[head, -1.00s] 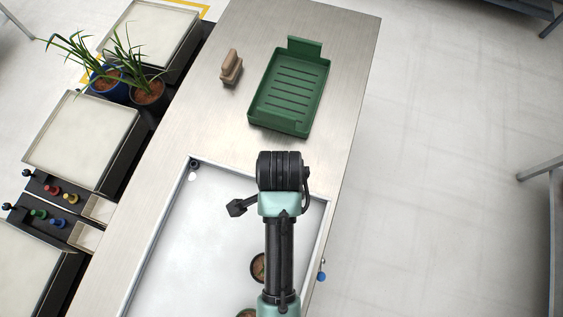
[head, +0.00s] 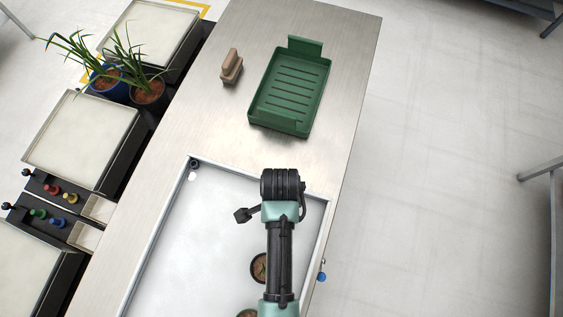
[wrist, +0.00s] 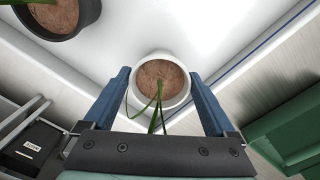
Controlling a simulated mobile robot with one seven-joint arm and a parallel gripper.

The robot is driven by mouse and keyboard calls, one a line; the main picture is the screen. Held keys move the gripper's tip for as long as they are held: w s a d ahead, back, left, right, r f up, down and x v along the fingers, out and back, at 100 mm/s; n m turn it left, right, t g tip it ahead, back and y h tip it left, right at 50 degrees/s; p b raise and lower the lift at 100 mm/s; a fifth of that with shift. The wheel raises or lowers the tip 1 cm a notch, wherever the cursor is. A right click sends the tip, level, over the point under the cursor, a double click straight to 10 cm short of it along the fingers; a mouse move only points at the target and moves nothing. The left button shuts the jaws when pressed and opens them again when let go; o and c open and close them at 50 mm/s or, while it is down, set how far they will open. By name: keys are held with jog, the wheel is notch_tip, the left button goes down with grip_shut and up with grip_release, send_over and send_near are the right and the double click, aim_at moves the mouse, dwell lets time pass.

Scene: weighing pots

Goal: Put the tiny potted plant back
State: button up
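A small white pot (wrist: 176,110) with brown soil and thin green leaves shows in the wrist view. The two blue fingers of my gripper (wrist: 160,78) stand wide apart, one on each side of it, close to its wall. I cannot tell whether they press on it. In the head view my arm hides the gripper and this pot.
A white tray (head: 185,235) with a raised rim lies under my arm; pots (head: 258,268) stand in it. A dark pot (wrist: 62,18) shows in the wrist view. A green slotted tray (head: 312,105) and a brown block (head: 231,68) stand farther back. Bare table lies between.

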jog(key=shift+o, duration=0.3)
jog(key=r, duration=1.1)
jog(key=shift+w+r+p, duration=0.2)
jog(key=shift+r+p, duration=0.2)
jog(key=w+r+n+t, duration=0.3)
jog(key=w+r+t, duration=0.3)
jog(key=w+r, duration=0.5)
jog(key=w+r+n+t, duration=0.3)
jog(key=w+r+t, duration=0.2)
jog(key=r, duration=0.6)
jog(key=w+r+n+t, duration=0.2)
jog(key=w+r+t, duration=0.3)
jog(key=r, duration=0.7)
jog(key=s+r+n+t, duration=0.2)
jog(key=s+r+t, duration=0.2)
jog(key=r, duration=0.6)
jog(key=s+r+n+t, duration=0.2)
jog(key=s+r+t, duration=0.2)
jog(key=r, duration=0.6)
jog(key=s+r+n+t, duration=0.2)
jog(key=s+r+t, duration=0.1)
jog(key=r, duration=0.8)
jog(key=shift+s+t, duration=0.4)
